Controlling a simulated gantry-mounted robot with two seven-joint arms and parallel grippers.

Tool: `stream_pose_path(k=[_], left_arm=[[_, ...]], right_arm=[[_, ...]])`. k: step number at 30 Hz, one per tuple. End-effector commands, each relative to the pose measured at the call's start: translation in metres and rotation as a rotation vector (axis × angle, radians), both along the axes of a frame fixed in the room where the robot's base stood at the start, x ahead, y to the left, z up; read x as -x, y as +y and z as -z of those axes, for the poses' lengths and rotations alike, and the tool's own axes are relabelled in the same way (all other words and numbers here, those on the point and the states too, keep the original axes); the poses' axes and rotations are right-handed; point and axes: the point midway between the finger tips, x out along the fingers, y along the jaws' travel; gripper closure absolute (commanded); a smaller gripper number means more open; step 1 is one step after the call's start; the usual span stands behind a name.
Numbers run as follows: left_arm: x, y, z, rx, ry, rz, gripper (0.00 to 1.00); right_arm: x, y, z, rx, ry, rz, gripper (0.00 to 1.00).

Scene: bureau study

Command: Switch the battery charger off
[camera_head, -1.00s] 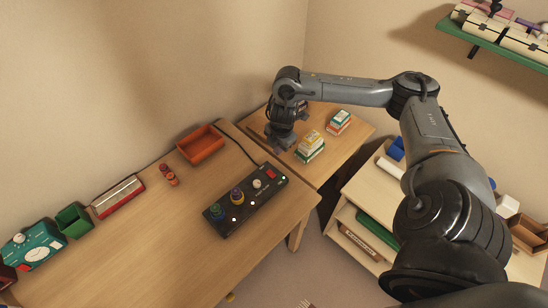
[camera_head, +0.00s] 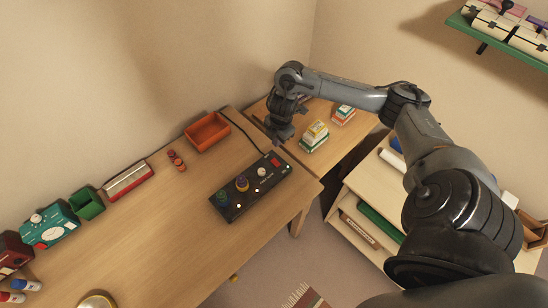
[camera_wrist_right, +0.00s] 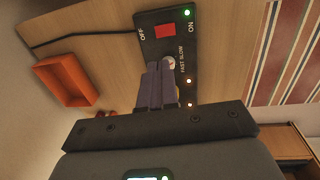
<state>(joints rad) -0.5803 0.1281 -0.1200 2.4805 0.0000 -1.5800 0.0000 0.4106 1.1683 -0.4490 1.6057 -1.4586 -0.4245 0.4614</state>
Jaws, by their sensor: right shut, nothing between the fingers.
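A green light (camera_wrist_right: 187,13) glows at the ON side. Which way the switch is tipped I cannot tell. My right gripper (camera_head: 277,140) is shut and empty, just beyond the switch end in the head view. My left gripper is out of view.
An orange tray (camera_head: 208,130) stands behind the charger, with a black cable nearby. Small stacked boxes (camera_head: 315,136) sit on the side table. The desk's front is mostly clear.

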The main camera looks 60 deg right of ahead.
Motion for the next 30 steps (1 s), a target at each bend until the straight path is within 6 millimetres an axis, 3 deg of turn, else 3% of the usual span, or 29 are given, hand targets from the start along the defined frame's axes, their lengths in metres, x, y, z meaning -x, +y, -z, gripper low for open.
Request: stream_pose_path(k=[4,18,24,30], left_arm=[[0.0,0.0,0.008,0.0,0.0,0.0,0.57],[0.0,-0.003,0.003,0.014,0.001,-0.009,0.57],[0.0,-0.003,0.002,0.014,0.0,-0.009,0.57],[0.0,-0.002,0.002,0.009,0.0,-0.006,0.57]], right_arm=[[-0.001,0.0,0.023,-0.004,0.004,0.003,1.0],[-0.01,-0.003,0.102,-0.002,0.004,0.003,1.0],[-0.014,-0.004,0.123,-0.001,0.002,0.002,1.0],[-0.015,-0.005,0.131,0.001,0.001,0.001,1.0]])
